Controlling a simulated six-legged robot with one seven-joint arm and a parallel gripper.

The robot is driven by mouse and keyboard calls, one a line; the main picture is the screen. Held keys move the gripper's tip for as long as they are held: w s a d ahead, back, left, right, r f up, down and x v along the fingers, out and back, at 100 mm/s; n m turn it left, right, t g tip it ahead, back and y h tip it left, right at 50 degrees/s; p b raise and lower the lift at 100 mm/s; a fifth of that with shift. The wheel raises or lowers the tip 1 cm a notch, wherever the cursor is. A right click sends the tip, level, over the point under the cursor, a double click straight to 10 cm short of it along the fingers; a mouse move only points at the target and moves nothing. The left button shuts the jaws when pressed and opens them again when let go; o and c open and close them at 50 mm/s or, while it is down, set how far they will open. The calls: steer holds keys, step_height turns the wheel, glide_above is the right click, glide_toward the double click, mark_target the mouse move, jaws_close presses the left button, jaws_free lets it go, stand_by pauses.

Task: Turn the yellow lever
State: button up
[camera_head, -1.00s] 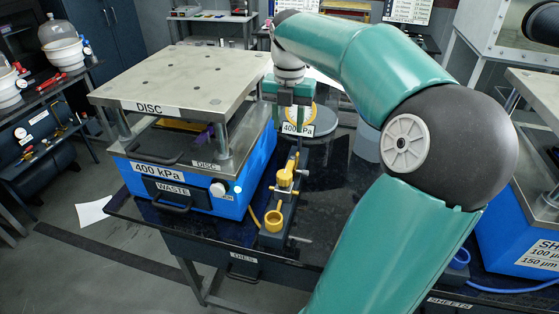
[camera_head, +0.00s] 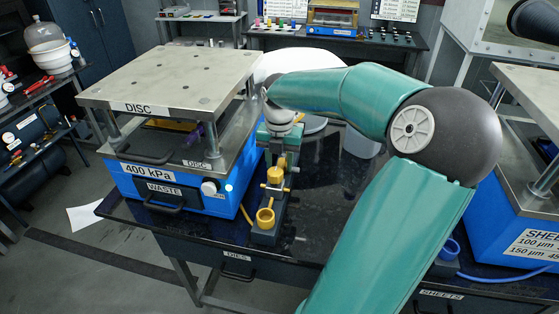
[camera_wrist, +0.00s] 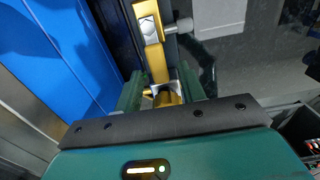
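A narrow dark stand with yellow parts stands on the black bench, right of the blue press. In the head view its yellow cup (camera_head: 265,217) is at the near end and a yellow upright part (camera_head: 275,176) is behind it. In the wrist view a long yellow bar, which looks like the yellow lever (camera_wrist: 157,62), runs down between the two green fingers of my gripper (camera_wrist: 161,92). The fingers stand apart, one on each side of it. I cannot tell whether they touch it. In the head view my gripper (camera_head: 279,133) is over the stand's far end, its fingertips unclear.
The blue press (camera_head: 140,183) with its metal top plate (camera_head: 170,80) stands close on the left. Another blue unit (camera_head: 520,235) is at the right edge. Dark bench top (camera_head: 325,185) is bare right of the stand. A pale round surface (camera_head: 300,62) lies behind my arm.

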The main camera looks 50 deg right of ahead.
jaws_close()
steer(key=shift+w, duration=0.1)
steer(key=shift+w+a+r+m, duration=0.1)
steer(key=shift+w+m, duration=0.25)
steer(key=shift+m, duration=0.45)
steer(key=shift+w+a+m, duration=0.1)
steer(key=shift+w+m, duration=0.25)
steer(key=shift+m, duration=0.45)
steer(key=shift+w+m, duration=0.6)
steer(key=shift+m, duration=0.7)
jaws_free()
